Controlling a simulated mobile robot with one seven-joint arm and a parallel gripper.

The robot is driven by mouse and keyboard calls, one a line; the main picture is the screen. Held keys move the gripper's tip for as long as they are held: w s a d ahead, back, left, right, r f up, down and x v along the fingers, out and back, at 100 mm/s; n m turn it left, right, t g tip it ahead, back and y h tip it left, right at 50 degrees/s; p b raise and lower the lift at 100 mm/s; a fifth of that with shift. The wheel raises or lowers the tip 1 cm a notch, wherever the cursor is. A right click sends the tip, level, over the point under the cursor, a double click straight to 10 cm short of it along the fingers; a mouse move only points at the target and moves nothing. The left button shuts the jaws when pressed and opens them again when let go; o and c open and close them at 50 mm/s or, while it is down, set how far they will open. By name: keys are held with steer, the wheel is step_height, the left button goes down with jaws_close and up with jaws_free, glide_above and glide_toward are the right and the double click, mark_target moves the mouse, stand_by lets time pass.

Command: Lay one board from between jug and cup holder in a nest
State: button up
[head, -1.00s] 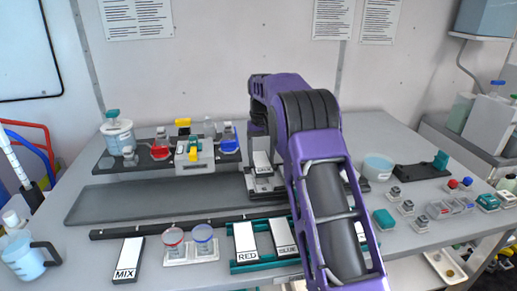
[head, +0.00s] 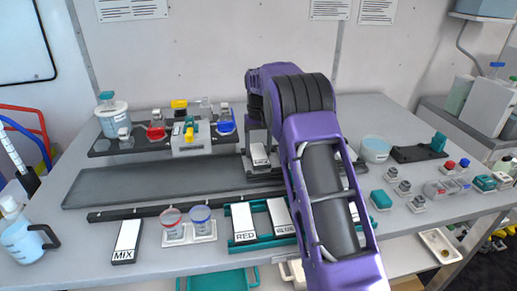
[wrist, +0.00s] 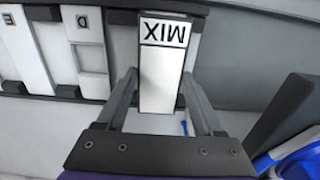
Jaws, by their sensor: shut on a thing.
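My gripper (wrist: 160,95) is shut on a white board (wrist: 158,70) marked MIX, one finger on each side of it. In the head view the held board (head: 260,155) shows small under my wrist, above a grey and black fixture (head: 251,174) behind the table's middle. I cannot tell whether it touches a nest there. Another white board (head: 127,240) marked MIX lies at the front left. It lies between the jug (head: 20,238) of pale blue liquid and the white cup holder (head: 190,240), which bears a red and a blue cup.
A teal rack (head: 238,246) with boards marked RED and BLUE stands at the front, partly behind my arm. A long dark tray (head: 150,184) lies behind it. A dark shelf (head: 112,146) with bottles stands at the back left. White boards (wrist: 90,60) lie left of the gripper.

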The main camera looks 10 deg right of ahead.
steer(key=shift+f, duration=0.2)
stand_by(0.3)
steer(key=shift+f, duration=0.4)
steer(key=o, duration=1.4)
steer(key=shift+r, duration=0.1)
steer(key=shift+r+p, duration=0.4)
steer(key=shift+r, duration=3.55)
